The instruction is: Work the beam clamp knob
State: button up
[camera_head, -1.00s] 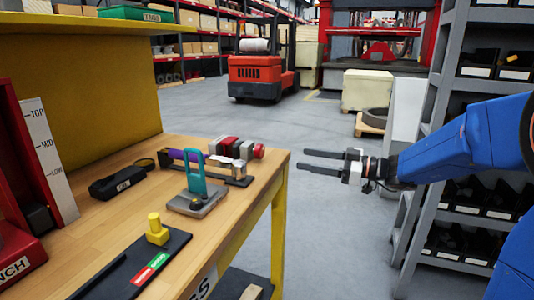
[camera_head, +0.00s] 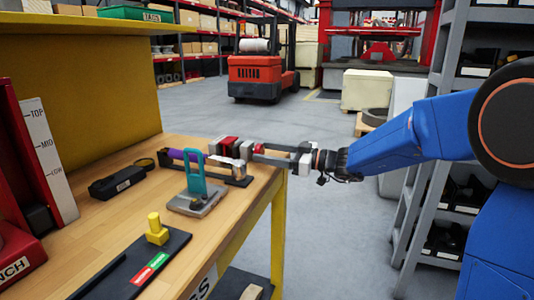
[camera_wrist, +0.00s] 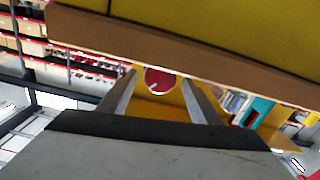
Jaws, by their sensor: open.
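The red round knob (camera_head: 258,149) sits at the right end of a clamp-like device with red and grey blocks (camera_head: 229,145), near the right edge of the bench. In the wrist view the knob (camera_wrist: 159,82) shows face on as a red disc with a pale mark, between my fingertips. My gripper (camera_head: 261,154) is open and level, reaching in from the right with its fingertips at the knob. In the wrist view my gripper's fingers (camera_wrist: 160,84) stand apart on either side of it. Whether they touch it I cannot tell. The fingers partly hide the knob in the head view.
A grey plate with a teal handle (camera_head: 194,172), a black tray with a yellow knob (camera_head: 157,232), a black box (camera_head: 117,182) and a red gauge stand (camera_head: 18,140) occupy the wooden bench (camera_head: 95,225). Shelving (camera_head: 440,190) stands right. Open floor lies beyond the bench.

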jog(key=shift+a, duration=0.15)
jog(key=shift+c, duration=0.4)
jog(key=c, duration=1)
jog(key=shift+o, duration=0.2)
jog(key=shift+w+m, duration=0.1)
jog(key=shift+m, duration=2.8)
jog(key=o, duration=1)
